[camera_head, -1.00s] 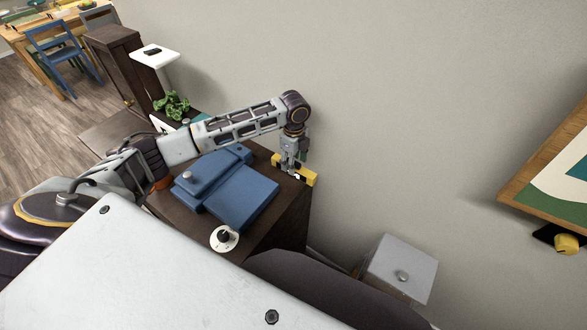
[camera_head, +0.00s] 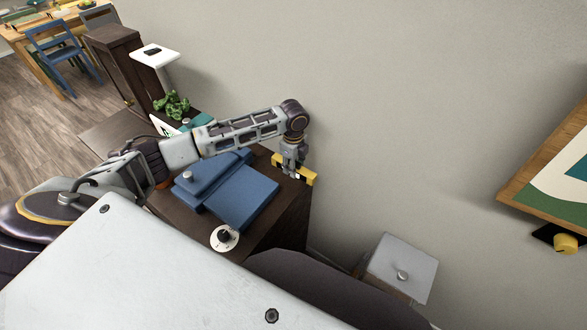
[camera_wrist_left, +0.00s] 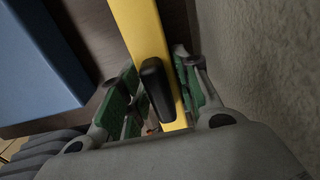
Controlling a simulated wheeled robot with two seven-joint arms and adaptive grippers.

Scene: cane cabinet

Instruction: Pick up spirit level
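The spirit level is a yellow bar (camera_head: 308,178) with a dark part, lying near the wall-side edge of a dark cabinet top. In the left wrist view the yellow bar (camera_wrist_left: 142,30) runs from the top down between the fingers, with a black piece on it. My left gripper (camera_head: 293,171) is down at the level. In the left wrist view its green-padded fingers (camera_wrist_left: 157,88) stand on both sides of the bar. They look open, with a small gap on the left side; contact on the right side is unclear. My right gripper is not in view.
A blue folded object (camera_head: 235,192) lies on the dark cabinet (camera_head: 285,215) beside the level, with a white round dial (camera_head: 224,238) near the front edge. The wall (camera_head: 400,120) is close behind. A grey box (camera_head: 402,267) stands at the lower right.

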